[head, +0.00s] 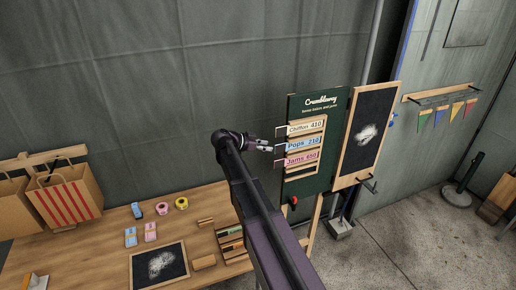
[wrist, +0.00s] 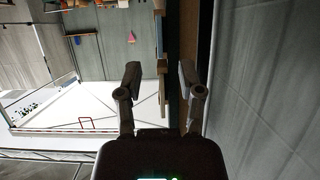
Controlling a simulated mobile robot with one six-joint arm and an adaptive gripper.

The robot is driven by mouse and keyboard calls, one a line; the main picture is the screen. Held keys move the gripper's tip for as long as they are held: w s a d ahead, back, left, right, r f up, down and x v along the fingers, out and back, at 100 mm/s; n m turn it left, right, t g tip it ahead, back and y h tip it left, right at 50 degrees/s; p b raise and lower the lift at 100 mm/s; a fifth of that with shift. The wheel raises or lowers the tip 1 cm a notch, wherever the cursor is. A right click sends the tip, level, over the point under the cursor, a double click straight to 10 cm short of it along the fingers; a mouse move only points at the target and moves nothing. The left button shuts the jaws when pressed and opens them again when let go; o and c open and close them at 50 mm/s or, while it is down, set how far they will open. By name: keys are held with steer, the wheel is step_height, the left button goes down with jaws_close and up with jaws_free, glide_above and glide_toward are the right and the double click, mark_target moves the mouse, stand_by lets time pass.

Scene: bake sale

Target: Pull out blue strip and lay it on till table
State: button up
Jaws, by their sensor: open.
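The blue strip (head: 302,144), lettered "Pops 210", sits in the middle slot of the rack on the green menu board (head: 309,190). The cream "Chiffon 410" strip (head: 305,128) is above it and the pink "Jams" strip (head: 301,159) below. My gripper (head: 268,146) is open and empty, just left of the blue strip's left end, apparently apart from it. In the wrist view, my open fingers (wrist: 160,82) are on either side of the board's edge-on side, with nothing visibly held. The wooden table (head: 95,240), apparently the till table, is at lower left.
On the table are striped paper bags (head: 72,200), a small chalkboard (head: 158,265), tape rolls (head: 181,203) and wooden blocks (head: 205,262). A tall chalkboard (head: 364,135) adjoins the menu board's right side. Bare tabletop shows between the bags and small items.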

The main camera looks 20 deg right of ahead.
steer(key=b, duration=0.3)
glide_toward(294, 149)
steer(key=x, duration=0.4)
steer(key=shift+w+d+f, duration=0.15)
steer(key=shift+f, duration=0.05)
jaws_close()
steer(key=a, duration=1.7)
steer(key=shift+s+a, duration=0.25)
steer(key=shift+s, duration=0.05)
stand_by(2.3)
stand_by(0.4)
